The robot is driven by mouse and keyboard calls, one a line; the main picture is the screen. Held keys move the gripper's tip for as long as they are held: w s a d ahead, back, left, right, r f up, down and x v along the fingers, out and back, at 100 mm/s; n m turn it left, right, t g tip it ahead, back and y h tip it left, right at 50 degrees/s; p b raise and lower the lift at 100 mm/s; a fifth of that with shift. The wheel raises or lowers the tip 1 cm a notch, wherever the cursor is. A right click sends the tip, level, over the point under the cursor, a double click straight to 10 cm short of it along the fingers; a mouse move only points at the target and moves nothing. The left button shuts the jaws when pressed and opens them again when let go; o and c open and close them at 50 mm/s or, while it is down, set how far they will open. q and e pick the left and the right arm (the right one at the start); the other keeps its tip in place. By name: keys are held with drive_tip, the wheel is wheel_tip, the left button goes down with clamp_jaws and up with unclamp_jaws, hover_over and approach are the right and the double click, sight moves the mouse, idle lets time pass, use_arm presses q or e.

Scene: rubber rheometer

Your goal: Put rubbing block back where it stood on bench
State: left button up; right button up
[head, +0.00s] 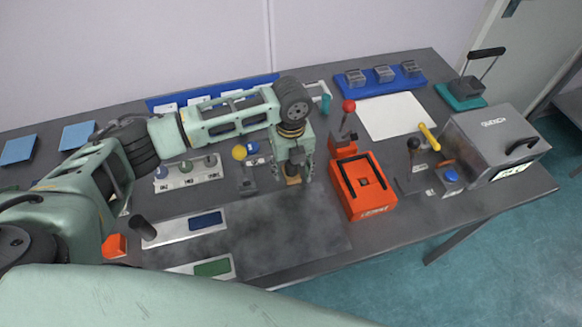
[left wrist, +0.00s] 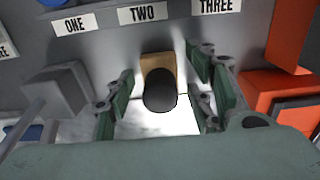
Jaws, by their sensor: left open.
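The rubbing block shows in the left wrist view as a tan block (left wrist: 158,62) with a round black knob (left wrist: 160,97) on top. In the head view a small part of its tan base (head: 293,181) shows under my left gripper (head: 293,171), at the bench level. My left gripper also shows in the left wrist view (left wrist: 160,105). It is open, with one finger on each side of the black knob and gaps visible on both sides. The gripper hides most of the block in the head view. My right gripper is not in view.
An orange box (head: 352,204) stands just right of the gripper. A lever with a yellow knob (head: 239,153) stands close to its left. A dark smudged bench area (head: 285,230) lies in front, free of objects. A white sheet (head: 392,117) and the QUENCH box (head: 495,140) are farther right.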

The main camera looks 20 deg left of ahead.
use_arm(q)
drive_tip(key=shift+r, duration=0.45)
wheel_tip(320, 180, up, 10)
drive_tip(key=shift+r+b, duration=0.25)
drive_tip(key=shift+b, duration=1)
drive_tip(key=shift+r, duration=0.4)
